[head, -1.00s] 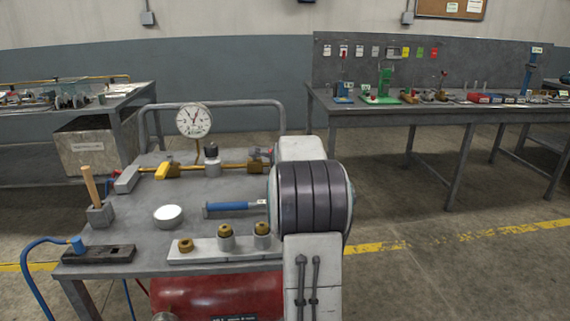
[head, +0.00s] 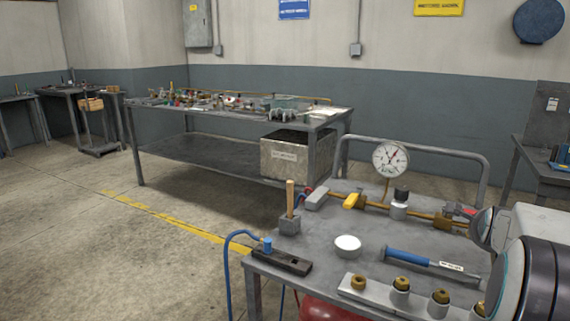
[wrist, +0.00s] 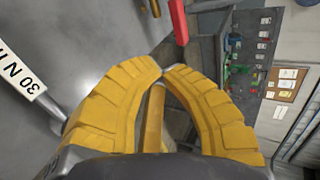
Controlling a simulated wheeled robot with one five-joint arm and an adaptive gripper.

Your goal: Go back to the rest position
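My gripper (wrist: 163,72) shows in the wrist view with two ribbed yellow fingers. Their tips nearly meet, with nothing seen held at the tips. A yellow bar (wrist: 153,118) shows in the gap between the fingers; I cannot tell whether it touches them. In the head view my arm fills the lower right corner, and the gripper is hidden there. The cart (head: 325,235) carries a blue-handled tool (head: 425,262), a dial gauge (head: 391,158), a brass pipe with a yellow handle (head: 353,201), a white round lid (head: 347,246) and a wooden-handled tool (head: 290,197).
A long bench (head: 335,117) with many small parts stands behind the cart. A grey bin (head: 284,160) sits on its lower shelf. Another bench (head: 540,170) is at the right edge. Open floor with a yellow line (head: 165,216) lies at the left.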

